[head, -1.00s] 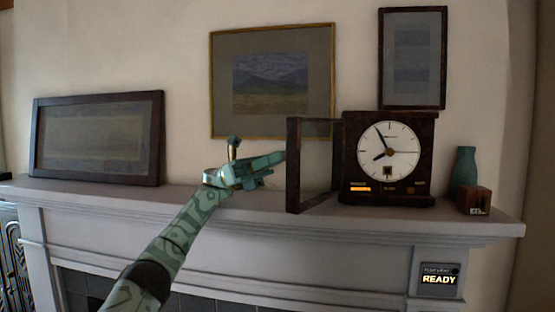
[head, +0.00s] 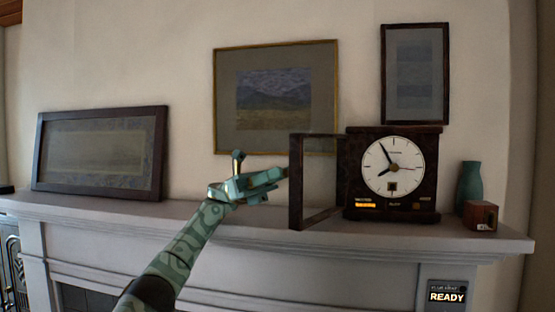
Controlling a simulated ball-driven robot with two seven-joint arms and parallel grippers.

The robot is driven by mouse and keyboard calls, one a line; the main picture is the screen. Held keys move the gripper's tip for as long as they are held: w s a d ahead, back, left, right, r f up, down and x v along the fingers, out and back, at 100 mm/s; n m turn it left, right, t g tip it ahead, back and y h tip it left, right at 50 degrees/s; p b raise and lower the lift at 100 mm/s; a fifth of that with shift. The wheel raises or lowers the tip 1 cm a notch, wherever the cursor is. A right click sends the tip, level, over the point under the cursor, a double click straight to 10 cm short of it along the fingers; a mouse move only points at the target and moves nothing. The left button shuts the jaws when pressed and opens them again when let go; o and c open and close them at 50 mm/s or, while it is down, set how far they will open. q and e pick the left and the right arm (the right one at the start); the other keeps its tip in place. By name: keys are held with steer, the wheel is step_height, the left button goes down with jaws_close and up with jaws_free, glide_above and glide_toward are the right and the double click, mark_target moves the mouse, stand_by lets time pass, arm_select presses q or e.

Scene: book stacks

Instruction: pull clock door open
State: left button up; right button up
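The dark wooden clock (head: 352,200) stands on the mantel, with a white round dial (head: 393,166) and a lit orange strip below it. Its framed door (head: 296,185) stands swung open at the clock's left side, out toward me. My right gripper is not in view.
The mantel (head: 125,208) carries a leaning framed picture (head: 100,153) at left, a teal vase (head: 470,188) and a small wooden box (head: 480,215) at right. Two pictures hang behind. A small sign (head: 448,292) reads READY.

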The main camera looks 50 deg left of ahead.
arm_select(q)
steer(key=s+d+r+b, duration=0.1)
steer(key=s+d+r, duration=0.8)
steer(key=r, duration=0.3)
steer(key=shift+b+x, duration=0.4)
steer(key=shift+x, duration=0.55)
